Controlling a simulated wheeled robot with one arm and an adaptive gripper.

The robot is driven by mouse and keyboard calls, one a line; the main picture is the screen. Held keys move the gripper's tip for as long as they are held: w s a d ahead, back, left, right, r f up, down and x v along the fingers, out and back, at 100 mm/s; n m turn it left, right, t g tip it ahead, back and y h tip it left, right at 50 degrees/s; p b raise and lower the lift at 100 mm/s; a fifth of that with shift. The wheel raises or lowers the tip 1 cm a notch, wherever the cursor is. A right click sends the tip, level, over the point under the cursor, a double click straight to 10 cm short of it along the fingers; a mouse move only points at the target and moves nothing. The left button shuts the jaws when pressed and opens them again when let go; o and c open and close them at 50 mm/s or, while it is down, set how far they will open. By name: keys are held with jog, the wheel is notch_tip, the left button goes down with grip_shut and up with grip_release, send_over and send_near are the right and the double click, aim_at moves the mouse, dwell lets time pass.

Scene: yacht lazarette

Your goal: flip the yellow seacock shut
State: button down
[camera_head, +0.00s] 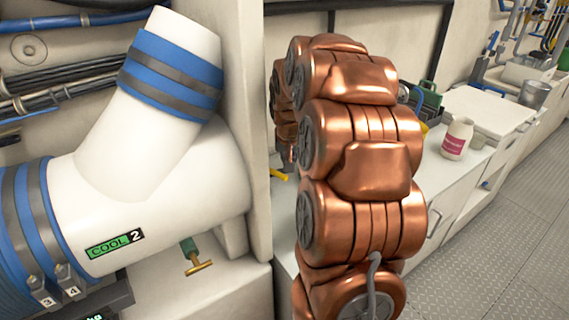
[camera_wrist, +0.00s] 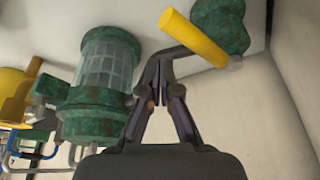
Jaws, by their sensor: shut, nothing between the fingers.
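The seacock's yellow lever (camera_wrist: 195,38) shows in the wrist view at the top, slanting from upper left to lower right. It is attached by the green, weathered seacock body (camera_wrist: 222,22) on a pale surface. My gripper (camera_wrist: 161,72) is shut and empty, with its fingertips just below and left of the lever. I cannot tell whether they touch it. In the head view, a small yellow piece (camera_head: 279,176) shows beside the wall edge, perhaps the same lever. My copper arm hides my gripper and the seacock body there.
A green strainer with a clear cylinder (camera_wrist: 108,62) stands close left of my gripper, with a yellow dome-shaped thing (camera_wrist: 14,95) and blue pipes beyond. A white pipe (camera_head: 150,150) and wall edge (camera_head: 258,130) stand left of my arm. Floor (camera_head: 490,240) at right is clear.

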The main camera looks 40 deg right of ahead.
notch_tip(320, 180, up, 10)
jog(key=a, duration=0.1)
jog(key=shift+a, duration=0.2)
dwell(0.3)
jog(key=shift+s+f, duration=0.1)
dwell(0.3)
